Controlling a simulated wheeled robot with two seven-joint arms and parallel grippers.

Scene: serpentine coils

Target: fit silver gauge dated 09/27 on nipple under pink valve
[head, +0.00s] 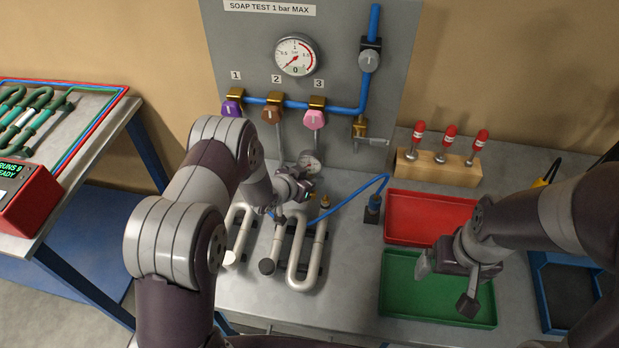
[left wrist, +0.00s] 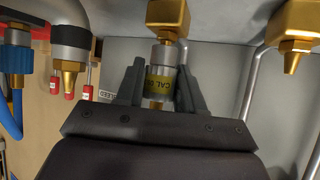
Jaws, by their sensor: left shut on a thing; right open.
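The pink valve (head: 314,118) is the one marked 3 on the grey panel. My left gripper (head: 296,188) is in front of the panel, below the valves. A silver gauge (head: 310,162) with a round white face shows just behind it. In the left wrist view my left gripper (left wrist: 161,88) is shut on the silver gauge's neck (left wrist: 162,57), which has a yellow label reading "CAL" with the date unclear. A brass fitting (left wrist: 165,14) is in line with the neck; I cannot tell whether they are joined. My right gripper (head: 447,282) is open and empty over the green tray.
Metal coils (head: 300,263) lie below my left gripper. A red tray (head: 430,221) and the green tray (head: 402,304) are at right, with a wooden block (head: 438,168) of red-topped tools behind. A blue hose (head: 350,197) runs beside the coils. A purple valve (head: 232,106) and a brown valve (head: 271,114) are left of the pink one.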

